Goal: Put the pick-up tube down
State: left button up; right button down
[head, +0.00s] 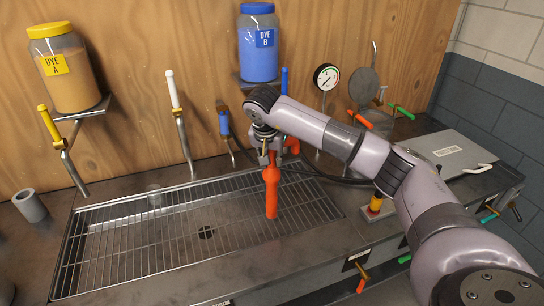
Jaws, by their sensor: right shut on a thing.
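The pick-up tube appears to be the orange tube (271,190), hanging upright below my right gripper (270,153), which is shut on its upper part. The tube's lower end shows against the right part of the metal grate (130,262); I cannot tell whether it touches the bars or hangs just above them. An orange piece also shows just right of the jaws, and a dark hose runs off to the right behind my arm. My left gripper is not in view.
A yellow-lidded DYE A jar (75,82) and a blue DYE B jar (258,50) stand on wall shelves. A grey cup (30,206) is at the left. A gauge (327,77) is behind my arm. The grate's left is free.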

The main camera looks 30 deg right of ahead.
jog(key=shift+f, duration=0.1)
jog(key=shift+f, duration=0.1)
jog(key=c, duration=1.4)
grip_release()
jog(key=shift+r, duration=0.25)
jog(key=shift+b+v, duration=1.35)
jog(key=shift+v, duration=4.5)
jog(key=shift+a, duration=0.1)
